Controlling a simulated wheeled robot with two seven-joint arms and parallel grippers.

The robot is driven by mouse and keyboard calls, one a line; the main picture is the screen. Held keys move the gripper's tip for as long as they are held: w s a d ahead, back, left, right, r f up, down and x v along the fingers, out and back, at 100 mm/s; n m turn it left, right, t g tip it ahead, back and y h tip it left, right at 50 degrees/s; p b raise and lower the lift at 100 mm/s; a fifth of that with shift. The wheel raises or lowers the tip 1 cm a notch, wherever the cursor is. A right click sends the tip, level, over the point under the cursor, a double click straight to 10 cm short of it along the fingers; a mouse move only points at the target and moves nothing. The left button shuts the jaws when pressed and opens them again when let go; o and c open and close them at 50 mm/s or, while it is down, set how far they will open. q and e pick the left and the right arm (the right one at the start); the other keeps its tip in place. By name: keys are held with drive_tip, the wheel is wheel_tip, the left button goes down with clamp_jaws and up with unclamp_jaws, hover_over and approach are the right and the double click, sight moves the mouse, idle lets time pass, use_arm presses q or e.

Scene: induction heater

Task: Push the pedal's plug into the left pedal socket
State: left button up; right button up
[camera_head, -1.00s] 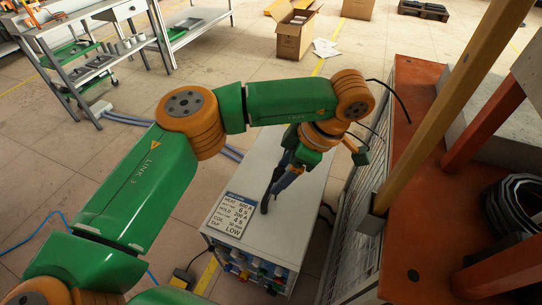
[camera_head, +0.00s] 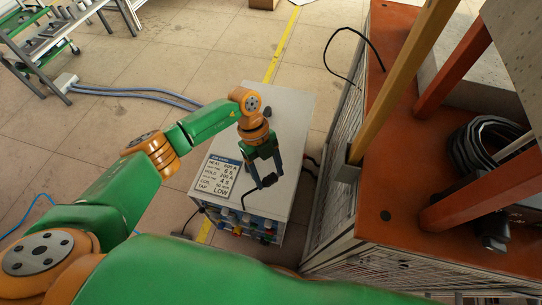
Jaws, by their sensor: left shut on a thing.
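My left gripper (camera_head: 265,176) is shut on a small black plug (camera_head: 268,181) above the front part of the white cabinet's top (camera_head: 285,115). A thin black cable hangs from the plug and curves down to the left, toward the cabinet's front edge. The cabinet's front panel (camera_head: 240,228) shows below the edge, steeply foreshortened, with several coloured fittings. I cannot tell which of them is the left pedal socket. The plug is apart from the panel. The pedal is not clearly visible. My right gripper is not in view.
A settings card (camera_head: 219,177) lies on the cabinet's top at the left. An orange-topped unit (camera_head: 400,120) with a mesh side and a post stands close on the right. Floor left of the cabinet is open, with blue-grey cables (camera_head: 130,93) across it.

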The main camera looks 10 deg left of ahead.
sight(266, 198)
use_arm(q)
drive_tip(key=f+n+t+b, duration=0.1)
drive_tip(key=f+n+b, duration=0.1)
drive_tip(key=f, duration=0.1)
drive_tip(key=s+a+f+n+t+b, duration=0.1)
drive_tip(key=f+n+b, duration=0.1)
drive_tip(key=f+n, duration=0.1)
drive_tip(key=a+f+n+h+b, duration=0.1)
drive_tip(key=f+n+b, duration=0.1)
drive_tip(key=f+b, duration=0.1)
drive_tip(key=shift+s+f+n+t, duration=0.3)
drive_tip(key=shift+f+n+t, duration=0.1)
drive_tip(key=shift+f, duration=0.2)
drive_tip(key=shift+r, duration=0.1)
drive_tip(key=o, duration=1.4)
drive_tip(key=shift+c, duration=0.2)
drive_tip(key=shift+r, duration=0.2)
drive_tip(key=p+v, duration=0.1)
drive_tip(key=v, duration=0.5)
drive_tip(key=shift+a+p, duration=0.1)
drive_tip(key=shift+p, duration=0.25)
drive_tip(key=shift+s+a+r, duration=0.1)
drive_tip(key=shift+r, duration=0.1)
